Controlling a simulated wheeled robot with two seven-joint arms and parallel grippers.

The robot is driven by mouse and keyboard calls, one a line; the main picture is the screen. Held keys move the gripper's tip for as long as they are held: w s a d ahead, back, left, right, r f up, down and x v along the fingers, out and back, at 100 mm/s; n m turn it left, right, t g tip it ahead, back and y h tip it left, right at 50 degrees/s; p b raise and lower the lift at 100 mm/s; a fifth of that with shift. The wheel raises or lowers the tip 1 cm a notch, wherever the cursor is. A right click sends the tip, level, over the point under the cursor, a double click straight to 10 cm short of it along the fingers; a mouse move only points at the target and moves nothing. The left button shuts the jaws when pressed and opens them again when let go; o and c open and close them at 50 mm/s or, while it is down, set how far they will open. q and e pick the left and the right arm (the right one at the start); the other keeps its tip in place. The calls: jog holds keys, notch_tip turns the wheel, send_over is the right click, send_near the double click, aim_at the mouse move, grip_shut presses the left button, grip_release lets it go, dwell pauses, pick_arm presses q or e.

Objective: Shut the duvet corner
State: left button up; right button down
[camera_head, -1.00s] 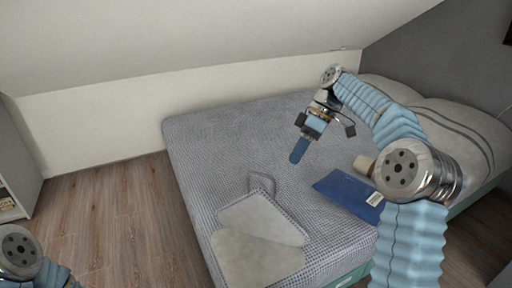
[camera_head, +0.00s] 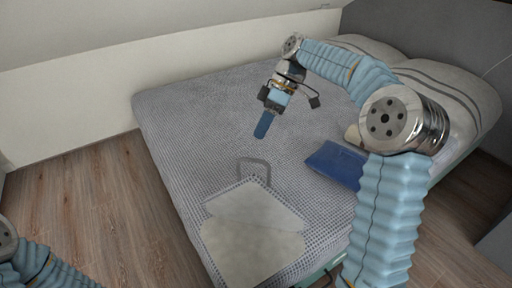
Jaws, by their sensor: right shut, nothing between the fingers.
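The duvet (camera_head: 190,140) is grey and waffle-textured and covers the bed. Near its front edge, a corner panel (camera_head: 252,208) with a pale, plain face lies open, with a crease across it and a paler part below. A grey loop (camera_head: 254,166) stands out at the panel's far edge. My right gripper (camera_head: 264,125) is shut and empty, pointing down above the duvet, beyond the loop and apart from it. My left gripper is out of view; only part of my left arm shows at the lower left.
A blue packet (camera_head: 335,163) lies on the bed right of the loop, partly behind my right arm. Grey pillows (camera_head: 445,90) lie at the bed's head. A sloped ceiling and low wall (camera_head: 70,95) close off the far side. Wooden floor (camera_head: 95,190) is clear at left.

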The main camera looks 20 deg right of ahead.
jog(key=shift+s+a+f, duration=0.5)
jog(key=shift+s+a, duration=0.3)
jog(key=shift+s, duration=0.05)
jog(key=shift+s+a+f, duration=0.5)
jog(key=shift+s+a, duration=0.3)
jog(key=shift+s, duration=0.05)
